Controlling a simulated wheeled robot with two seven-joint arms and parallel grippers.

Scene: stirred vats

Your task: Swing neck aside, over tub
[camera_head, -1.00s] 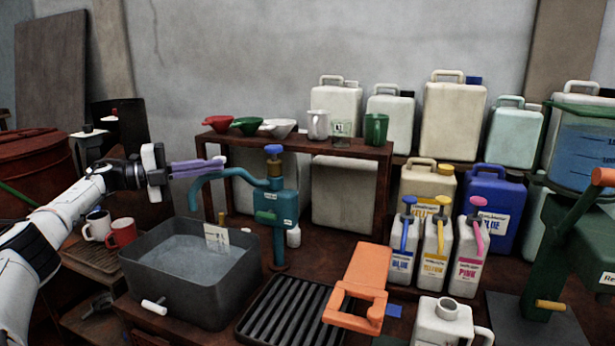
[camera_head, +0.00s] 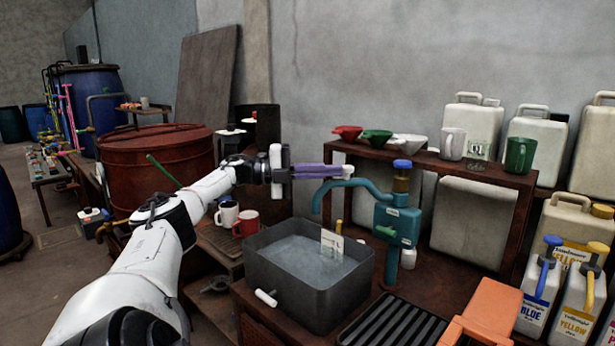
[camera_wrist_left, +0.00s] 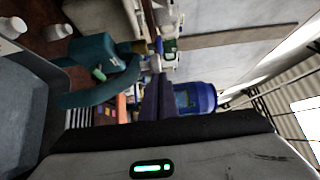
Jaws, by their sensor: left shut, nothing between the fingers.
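The teal curved neck (camera_head: 350,184) runs left from the teal tap body (camera_head: 397,225), which has a blue knob (camera_head: 402,164). Its downturned end shows over the back part of the grey tub (camera_head: 283,296). My left gripper (camera_head: 344,171) is shut and empty, its purple fingers pointing right just above the neck in the picture. I cannot tell whether they touch it. In the left wrist view the neck (camera_wrist_left: 88,97) curves beside my fingers (camera_wrist_left: 158,82), and the tub (camera_wrist_left: 25,125) is at left. My right gripper is out of view.
A white card (camera_head: 332,243) stands at the tub. Two mugs, white (camera_head: 227,214) and red (camera_head: 246,223), stand left of it. A shelf (camera_head: 440,160) with funnels and cups is behind the tap. A black grate (camera_head: 395,322) lies in front.

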